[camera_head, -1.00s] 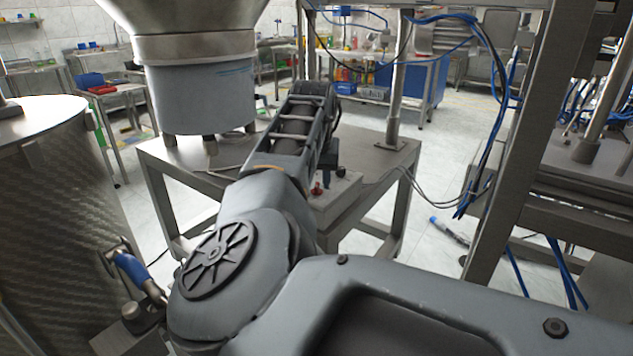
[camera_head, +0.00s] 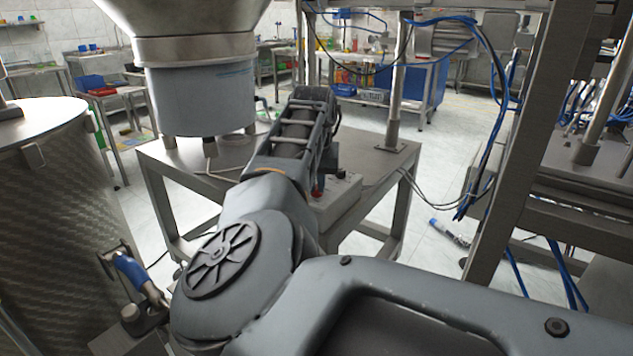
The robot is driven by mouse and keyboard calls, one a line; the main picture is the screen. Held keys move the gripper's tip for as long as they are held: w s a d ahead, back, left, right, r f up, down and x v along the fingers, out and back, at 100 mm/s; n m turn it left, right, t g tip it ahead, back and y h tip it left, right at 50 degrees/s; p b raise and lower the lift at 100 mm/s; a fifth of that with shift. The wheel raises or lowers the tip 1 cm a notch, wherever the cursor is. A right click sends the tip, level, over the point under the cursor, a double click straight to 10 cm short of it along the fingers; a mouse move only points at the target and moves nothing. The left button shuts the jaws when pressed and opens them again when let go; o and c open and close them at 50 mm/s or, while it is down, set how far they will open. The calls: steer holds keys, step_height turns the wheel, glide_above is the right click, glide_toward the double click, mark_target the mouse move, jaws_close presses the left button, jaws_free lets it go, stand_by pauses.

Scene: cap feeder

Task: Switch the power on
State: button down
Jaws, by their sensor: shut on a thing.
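A grey control box (camera_head: 345,196) sits on the front edge of the steel table, partly behind my arm. A small red switch knob (camera_head: 317,191) shows on its left part, right beside the arm link. My gripper (camera_head: 320,181) is mostly hidden behind my forearm; only a dark bit of its tip shows, right at the red knob. It is shut on the red knob, though the contact itself is largely covered. A small dark button or knob shows on the box to the right of the gripper.
The steel table (camera_head: 385,165) carries a large metal feeder bowl (camera_head: 200,95) at left. A steel drum (camera_head: 45,200) with a blue-handled valve (camera_head: 130,270) stands at near left. A metal frame (camera_head: 515,140) with blue cables rises at right. A blue-ended tool lies on the floor.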

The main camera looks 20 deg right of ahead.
steer(key=shift+d+r+m+p, duration=0.15)
steer(key=shift+m+p, duration=0.25)
steer(key=shift+p, duration=1.2)
steer(key=shift+m+g+h+p, duration=0.3)
steer(key=shift+m+h+p, duration=0.2)
steer(key=shift+m+p, duration=0.6)
steer(key=shift+w+a+f+m+h+b, duration=0.1)
steer(key=shift+a+f+m+h+b, duration=0.1)
steer(key=shift+m, duration=0.3)
steer(key=shift+w+a+f+m+h+b, duration=0.1)
steer(key=shift+m+h+b, duration=0.1)
steer(key=shift+m, duration=0.3)
steer(key=m+g+b, duration=0.1)
steer(key=m, duration=0.1)
steer(key=shift+m+b, duration=0.4)
steer(key=m+g+h+b, duration=0.1)
steer(key=m+b, duration=0.2)
steer(key=shift+w+g, duration=0.1)
steer(key=shift+g, duration=0.2)
steer(key=shift+r+m+b, duration=0.1)
steer(key=shift+m+b, duration=0.45)
steer(key=shift+m, duration=0.05)
steer(key=shift+r, duration=0.1)
